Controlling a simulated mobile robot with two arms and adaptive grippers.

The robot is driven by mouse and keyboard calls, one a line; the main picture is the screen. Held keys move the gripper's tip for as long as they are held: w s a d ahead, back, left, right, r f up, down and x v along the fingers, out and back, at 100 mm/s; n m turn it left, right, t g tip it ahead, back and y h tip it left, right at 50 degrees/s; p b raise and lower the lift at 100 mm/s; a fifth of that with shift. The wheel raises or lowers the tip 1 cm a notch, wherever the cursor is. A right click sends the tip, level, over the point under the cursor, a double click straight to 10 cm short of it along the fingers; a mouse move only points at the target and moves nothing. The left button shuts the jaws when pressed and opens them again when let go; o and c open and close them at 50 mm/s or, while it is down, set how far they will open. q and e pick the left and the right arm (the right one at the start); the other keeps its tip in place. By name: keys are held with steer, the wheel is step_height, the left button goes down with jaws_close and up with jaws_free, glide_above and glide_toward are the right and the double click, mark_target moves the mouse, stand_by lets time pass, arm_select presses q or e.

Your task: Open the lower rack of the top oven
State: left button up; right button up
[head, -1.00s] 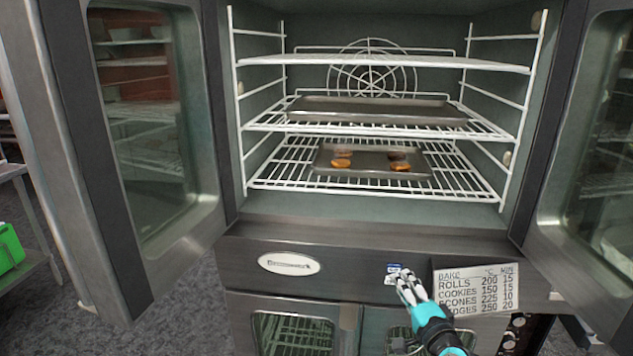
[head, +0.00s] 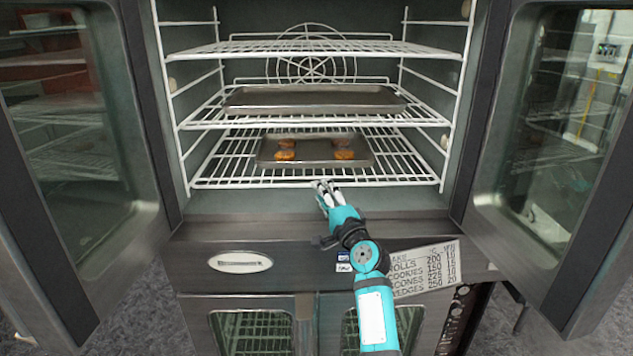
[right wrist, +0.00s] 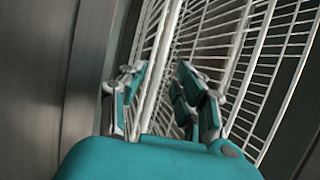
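The top oven (head: 205,203) stands open with its white wire racks inside. The lower rack (head: 230,184) lies inside the oven and carries a small baking tray (head: 315,153) with several browned pieces. My right gripper (head: 325,187) is at the front edge of this rack, right of its middle. In the right wrist view, its teal and grey fingers (right wrist: 162,80) are spread apart, with white front bars of the rack (right wrist: 163,55) running between them. Contact with the bars cannot be told. My left gripper is not in view.
Both glass oven doors, left (head: 75,150) and right (head: 560,130), stand open at the sides. A middle rack above holds a larger, empty tray (head: 315,99); an empty top rack (head: 320,50) is higher. A closed lower oven (head: 250,330) and a baking chart (head: 425,270) are below.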

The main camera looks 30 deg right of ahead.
steer(key=shift+x, duration=2)
steer(key=shift+c, duration=0.3)
jaws_close()
steer(key=shift+f, duration=0.1)
